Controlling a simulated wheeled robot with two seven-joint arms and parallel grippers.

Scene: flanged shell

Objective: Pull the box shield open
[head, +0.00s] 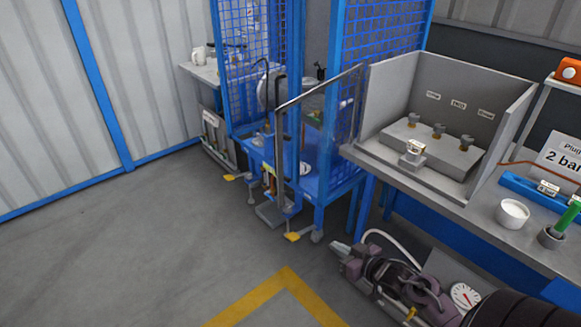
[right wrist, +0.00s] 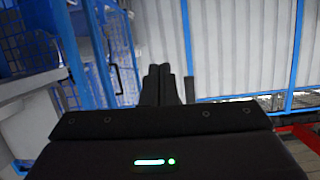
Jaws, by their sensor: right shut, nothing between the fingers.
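The box shield (head: 320,92) is a clear panel with a dark frame. In the head view it stands out to the left from the left wall of the grey open-fronted box (head: 392,92), and the front of the box is uncovered. A dark upright bar (head: 279,150) shows at the shield's free edge. My right gripper (head: 336,248) is low in front of the bench, below and apart from the shield. In the right wrist view its fingers (right wrist: 166,84) are together with nothing between them. My left gripper is out of view.
A blue mesh cage (head: 382,30) stands behind the shield. A bench (head: 490,215) on the right holds a white cup (head: 512,213) and a blue rack (head: 535,192). A pressure gauge (head: 465,296) is near my right arm. The floor (head: 120,250) at left is clear.

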